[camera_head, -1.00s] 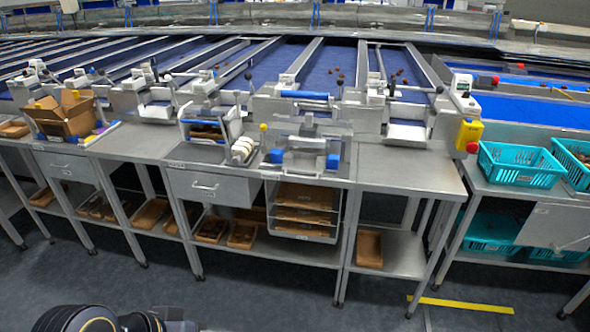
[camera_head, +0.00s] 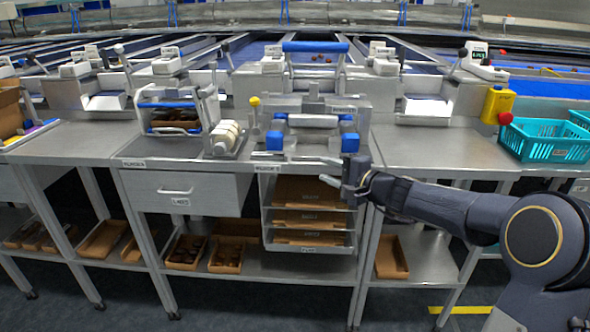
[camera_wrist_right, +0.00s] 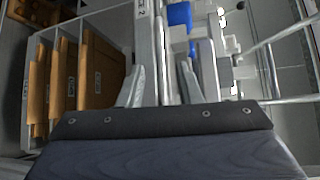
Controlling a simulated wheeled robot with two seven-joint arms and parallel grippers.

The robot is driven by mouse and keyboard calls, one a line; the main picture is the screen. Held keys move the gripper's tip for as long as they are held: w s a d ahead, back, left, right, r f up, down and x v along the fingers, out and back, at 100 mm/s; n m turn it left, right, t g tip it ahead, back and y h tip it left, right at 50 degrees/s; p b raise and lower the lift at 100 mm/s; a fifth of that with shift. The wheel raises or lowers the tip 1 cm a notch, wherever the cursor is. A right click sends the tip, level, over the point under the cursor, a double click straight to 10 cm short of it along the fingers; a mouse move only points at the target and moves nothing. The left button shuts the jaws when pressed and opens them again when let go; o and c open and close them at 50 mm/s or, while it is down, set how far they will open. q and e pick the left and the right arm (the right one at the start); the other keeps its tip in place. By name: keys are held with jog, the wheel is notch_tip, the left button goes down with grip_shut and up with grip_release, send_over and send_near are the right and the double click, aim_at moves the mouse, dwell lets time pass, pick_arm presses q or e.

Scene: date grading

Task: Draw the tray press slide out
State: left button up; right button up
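The tray press (camera_head: 312,103) stands on the steel bench in the head view, with a raised blue handle bar, a pale roller-like bar and blue blocks at its front left and right. Its slide cannot be told apart clearly. My right gripper (camera_head: 328,171) is just in front of the bench edge, below the right blue block, fingers pointing left. The gripper (camera_wrist_right: 163,82) also shows in the right wrist view, its two fingers apart with nothing clearly held between them. A blue block (camera_wrist_right: 179,14) shows beyond them there. My left gripper is not in view.
A rack of brown trays (camera_head: 310,190) sits under the press, close to my right gripper. A drawer (camera_head: 185,193) is left of it. A yellow box with a red button (camera_head: 497,104) and a teal crate (camera_head: 545,139) stand at right.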

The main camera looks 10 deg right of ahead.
aim_at(313, 165)
jog(key=x, duration=0.6)
jog(key=shift+w+a, duration=0.2)
grip_shut()
